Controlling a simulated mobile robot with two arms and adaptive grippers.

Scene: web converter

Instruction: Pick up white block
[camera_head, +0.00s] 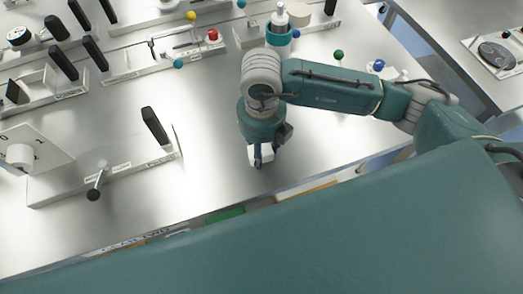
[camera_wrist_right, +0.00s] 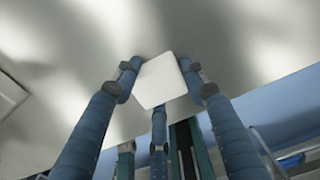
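The white block (camera_head: 262,153) is at the front middle of the metal table, partly hidden by my right gripper (camera_head: 262,158), which points down over it. In the right wrist view the white block (camera_wrist_right: 160,80) lies between the fingertips of my right gripper (camera_wrist_right: 160,86). One finger is at its left side, one at its right and a third at its near edge. The fingertips are very close to the block, but I cannot tell if they press on it or if it is off the table. My left gripper is not in view.
A plate with a black lever handle (camera_head: 154,126) stands to the left of my right gripper. Racks with black handles and coloured knobs (camera_head: 212,35) fill the back left. A bottle (camera_head: 279,20) stands behind my arm. The table's front edge (camera_head: 190,222) is close by.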

